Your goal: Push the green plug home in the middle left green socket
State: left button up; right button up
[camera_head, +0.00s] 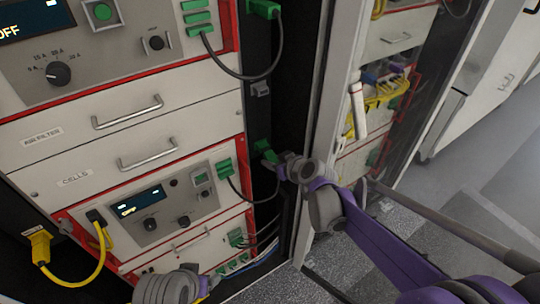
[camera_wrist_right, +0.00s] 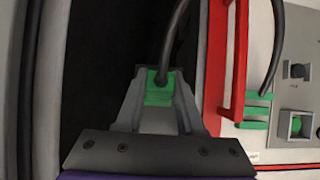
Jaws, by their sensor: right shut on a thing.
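My right gripper (camera_head: 279,162) is shut on a green plug (camera_head: 264,147) over the dark gap at the cabinet's right side. In the right wrist view the plug (camera_wrist_right: 158,88) sits between the fingertips (camera_wrist_right: 157,80), and a black cable rises from it. The plug is apart from the stack of green sockets (camera_head: 224,169) on the cells panel, which lies to its left. These green parts (camera_wrist_right: 257,110) are to the right in the right wrist view. A black cable hangs from the stack. Part of my left arm shows at the bottom; its fingertips are hidden.
A red frame edge (camera_wrist_right: 232,70) stands between the held plug and the panel. Another green plug (camera_head: 264,9) is at the upper right rail. An open cabinet with yellow cables (camera_head: 380,98) stands to the right.

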jog(key=shift+s+d+f+b, duration=0.15)
jog(key=shift+s+d+f, duration=0.15)
jog(key=shift+s+d, duration=0.3)
jog(key=shift+s+d+f+b, duration=0.15)
jog(key=shift+s+d+f, duration=0.25)
jog(key=shift+s, duration=0.4)
jog(key=shift+s+d+f+b, duration=0.15)
jog(key=shift+s+d+f, duration=0.05)
jog(key=shift+s+d, duration=0.45)
jog(key=shift+a, duration=0.15)
dwell(0.5)
jog(key=shift+w+a+r+g+h+p, duration=0.35)
jog(key=shift+r+g+p, duration=0.2)
jog(key=shift+p, duration=0.45)
jog(key=shift+w+a+r+g+h+p, duration=0.25)
jog(key=shift+w+r+g+h+p, duration=0.3)
jog(key=shift+p, duration=0.4)
jog(key=shift+w+a+r+g+h+p, duration=0.3)
jog(key=shift+r+g+p, duration=0.25)
jog(key=shift+p, duration=0.45)
jog(key=shift+w+a, duration=0.55)
jog(key=shift+w, duration=0.3)
dwell(1.5)
